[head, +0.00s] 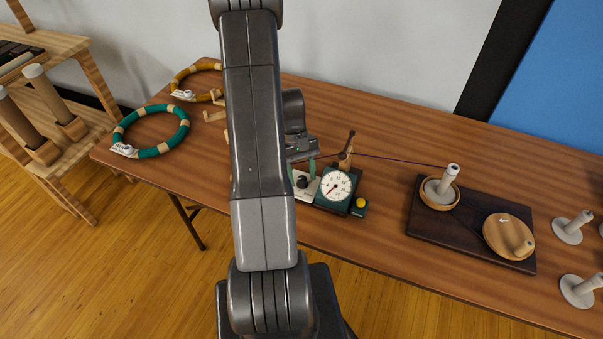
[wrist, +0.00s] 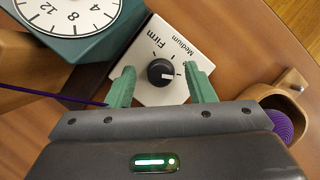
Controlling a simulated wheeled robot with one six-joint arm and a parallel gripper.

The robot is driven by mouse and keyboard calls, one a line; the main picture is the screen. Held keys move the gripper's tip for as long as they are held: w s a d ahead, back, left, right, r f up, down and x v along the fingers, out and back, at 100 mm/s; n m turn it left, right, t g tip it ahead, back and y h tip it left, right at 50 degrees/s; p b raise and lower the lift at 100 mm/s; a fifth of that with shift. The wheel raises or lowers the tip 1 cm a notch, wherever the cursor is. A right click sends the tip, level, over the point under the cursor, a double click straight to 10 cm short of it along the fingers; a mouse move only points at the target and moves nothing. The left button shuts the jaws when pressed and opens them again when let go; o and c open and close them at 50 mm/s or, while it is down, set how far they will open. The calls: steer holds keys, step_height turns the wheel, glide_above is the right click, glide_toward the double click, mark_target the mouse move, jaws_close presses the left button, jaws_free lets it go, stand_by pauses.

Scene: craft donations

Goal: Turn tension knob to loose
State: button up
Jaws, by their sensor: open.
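The tension knob (wrist: 161,72) is a round black knob with a white pointer mark, on a white plate (wrist: 150,98) printed "Firm" and "Medium". In the wrist view its mark points right, away from the "Firm" label; another label beside the right finger is mostly hidden. My gripper (wrist: 160,79) is open, with one green finger on each side of the knob and a gap to it on both sides. In the head view the knob (head: 302,182) and plate sit beside a green dial box (head: 337,188), and my gripper reaches down over them from behind my arm.
A purple cord (head: 395,158) runs from a wooden post (head: 347,147) to a winder on a dark board (head: 473,252). A yellow button (head: 360,203) is right of the dial. Green and mustard hoops (head: 172,145) lie at left. White pegs (head: 573,228) stand at right.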

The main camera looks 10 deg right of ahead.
steer(key=d+v, duration=0.1)
steer(key=v, duration=1.2)
steer(key=shift+w+a+r+b, duration=0.15)
steer(key=shift+a+r+b, duration=0.15)
steer(key=shift+a+r, duration=0.15)
steer(key=shift+f, duration=0.15)
steer(key=x, duration=1.3)
steer(key=shift+s+f+p, duration=0.2)
steer(key=shift+f+p, duration=0.15)
steer(key=shift+w+r, duration=0.1)
steer(key=shift+r, duration=0.05)
